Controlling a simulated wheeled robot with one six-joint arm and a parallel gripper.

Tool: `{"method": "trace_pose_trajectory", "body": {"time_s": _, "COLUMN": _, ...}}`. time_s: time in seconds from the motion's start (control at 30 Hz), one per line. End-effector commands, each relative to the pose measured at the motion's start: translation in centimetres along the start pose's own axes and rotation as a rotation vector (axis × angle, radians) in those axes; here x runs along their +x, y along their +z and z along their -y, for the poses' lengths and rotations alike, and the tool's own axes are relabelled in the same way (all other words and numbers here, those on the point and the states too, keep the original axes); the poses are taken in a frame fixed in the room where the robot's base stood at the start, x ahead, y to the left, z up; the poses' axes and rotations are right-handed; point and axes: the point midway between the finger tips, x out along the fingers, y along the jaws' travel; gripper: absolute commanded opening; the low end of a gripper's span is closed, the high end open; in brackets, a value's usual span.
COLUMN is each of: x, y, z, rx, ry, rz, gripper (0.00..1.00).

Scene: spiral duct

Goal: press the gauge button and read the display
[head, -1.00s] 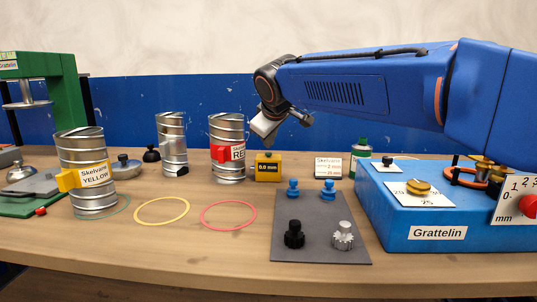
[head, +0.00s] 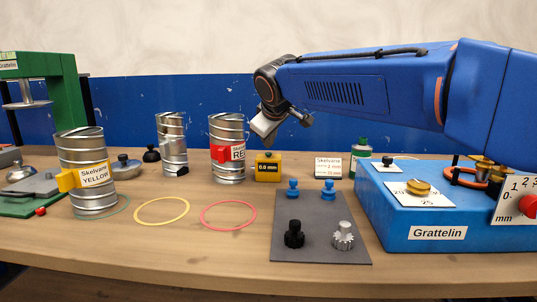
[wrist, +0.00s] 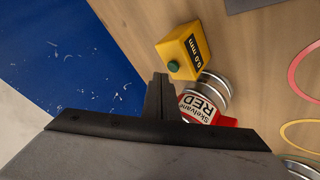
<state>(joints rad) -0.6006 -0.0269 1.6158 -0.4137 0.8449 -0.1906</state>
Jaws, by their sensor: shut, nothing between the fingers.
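The yellow gauge (head: 268,168) stands on the bench right of the can labelled RED. Its display reads "0.0 mm" in the head view. In the wrist view the gauge (wrist: 186,48) shows a dark green button (wrist: 173,66) on one face and its display reads "0.0 mm". My gripper (head: 270,128) is above the bench, over and behind the gauge area. In the wrist view my gripper (wrist: 160,80) is shut and empty, its tips close to the button in the picture. I cannot tell whether they touch it.
The RED can (head: 228,150) stands close left of the gauge. A label block (head: 328,167) and a green bottle (head: 361,158) stand to its right. A grey mat (head: 318,228) with several knobs lies in front. The blue Grattelin box (head: 440,215) is at right.

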Motion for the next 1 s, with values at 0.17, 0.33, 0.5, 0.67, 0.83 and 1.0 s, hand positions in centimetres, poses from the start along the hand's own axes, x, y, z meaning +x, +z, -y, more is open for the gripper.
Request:
{"method": "trace_pose_trajectory", "body": {"time_s": 0.17, "x": 0.00, "y": 0.00, "z": 0.00, "rx": 0.000, "ry": 0.000, "rz": 0.000, "gripper": 0.00}}
{"method": "trace_pose_trajectory", "body": {"time_s": 0.33, "x": 0.00, "y": 0.00, "z": 0.00, "rx": 0.000, "ry": 0.000, "rz": 0.000, "gripper": 0.00}}
{"method": "trace_pose_trajectory", "body": {"time_s": 0.5, "x": 0.00, "y": 0.00, "z": 0.00, "rx": 0.000, "ry": 0.000, "rz": 0.000, "gripper": 0.00}}
{"method": "trace_pose_trajectory", "body": {"time_s": 0.67, "x": 0.19, "y": 0.15, "z": 0.15, "rx": 0.000, "ry": 0.000, "rz": 0.001, "gripper": 0.00}}
{"method": "trace_pose_trajectory", "body": {"time_s": 0.83, "x": 0.51, "y": 0.40, "z": 0.40, "rx": 0.000, "ry": 0.000, "rz": 0.001, "gripper": 0.00}}
{"method": "trace_pose_trajectory", "body": {"time_s": 1.0, "x": 0.56, "y": 0.42, "z": 0.42, "rx": 0.000, "ry": 0.000, "rz": 0.000, "gripper": 0.00}}
